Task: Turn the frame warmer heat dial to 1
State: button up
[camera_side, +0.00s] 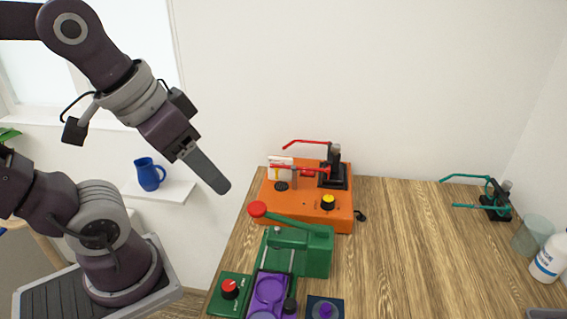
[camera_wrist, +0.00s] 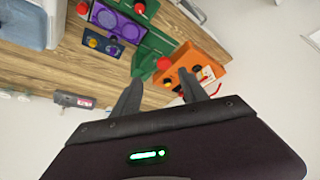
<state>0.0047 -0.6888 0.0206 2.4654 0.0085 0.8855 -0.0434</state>
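No readable label in these views marks the frame warmer. An orange box (camera_side: 310,207) on the table carries a yellow dial (camera_side: 328,202) on its front right and a round black part on its top left. A green unit (camera_side: 231,293) in front carries a red dial (camera_side: 230,288) with a light pointer; its scale is too small to read. The orange box also shows in the wrist view (camera_wrist: 205,51). My gripper (camera_side: 222,187) is in the air left of and above the orange box, touching nothing. In the wrist view its two fingers (camera_wrist: 160,77) are apart and empty.
A green press (camera_side: 315,250) with a red-knobbed lever (camera_side: 257,209) stands between the two dials. Beside it are a purple tray (camera_side: 270,289) and a dark blue plate (camera_side: 338,309) with a purple knob. A teal stand (camera_side: 497,205) and white bottle (camera_side: 549,260) are far right. The table's middle right is clear.

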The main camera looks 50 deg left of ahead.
jog(key=w+a+f+n+g, duration=0.1)
jog(key=w+a+n, duration=0.1)
jog(key=w, duration=0.3)
jog(key=w+a+f+n+y, duration=0.1)
jog(key=w+a+n, duration=0.15)
jog(key=w, duration=0.35)
jog(key=w+a+f+n+g, duration=0.1)
jog(key=w+a+n, duration=0.15)
jog(key=w, duration=0.25)
jog(key=w+a+f+n+y, duration=0.1)
jog(key=w+a+f, duration=0.2)
jog(key=f, duration=0.2)
jog(key=w+a+f+n+y, duration=0.1)
jog(key=w+a+f, duration=0.3)
jog(key=f, duration=0.1)
jog(key=w+a+f+n+g+y, duration=0.1)
jog(key=w+a+f, duration=0.2)
jog(key=f, duration=0.3)
jog(key=shift+w+a+n, duration=0.3)
jog(key=shift+w+a, duration=0.05)
jog(key=shift+w, duration=0.35)
jog(key=shift+c, duration=0.4)
grip_shut()
